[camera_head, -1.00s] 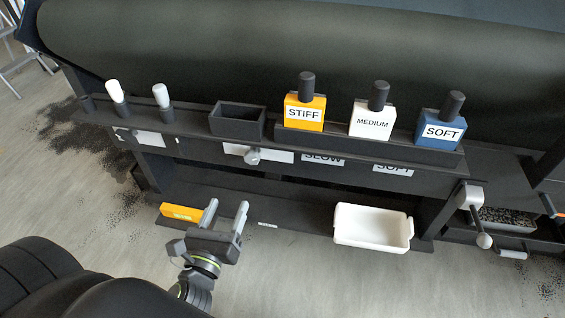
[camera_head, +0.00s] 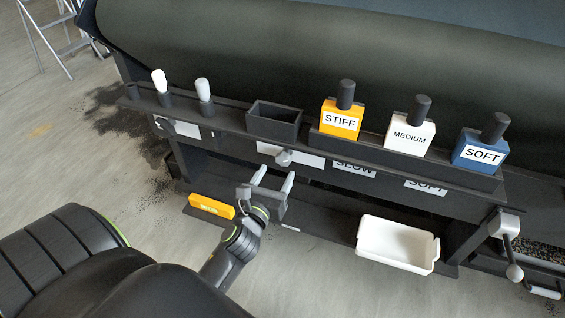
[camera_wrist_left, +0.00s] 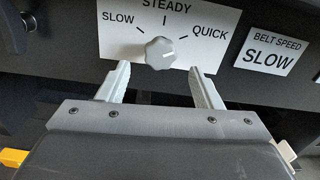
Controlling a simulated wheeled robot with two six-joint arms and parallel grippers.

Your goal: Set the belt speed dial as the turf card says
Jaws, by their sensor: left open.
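The grey belt speed dial (camera_wrist_left: 160,53) sits on a white plate (camera_wrist_left: 120,40) marked SLOW, STEADY and QUICK in the left wrist view. A pale mark shows on the knob, but I cannot tell surely where it points. The dial also shows in the head view (camera_head: 283,158). To its right, a card (camera_wrist_left: 268,52) reads BELT SPEED SLOW; it also shows in the head view (camera_head: 355,169), partly hidden by the ledge. My left gripper (camera_head: 276,176) is open and empty just below the dial, with its fingers (camera_wrist_left: 160,76) spread to either side and apart from it.
Above, a ledge holds an empty black bin (camera_head: 274,124) and STIFF (camera_head: 341,120), MEDIUM (camera_head: 409,136) and SOFT (camera_head: 479,153) blocks. Two white-topped levers (camera_head: 203,91) stand left. A yellow block (camera_head: 211,206) and white tray (camera_head: 398,245) are on the lower shelf.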

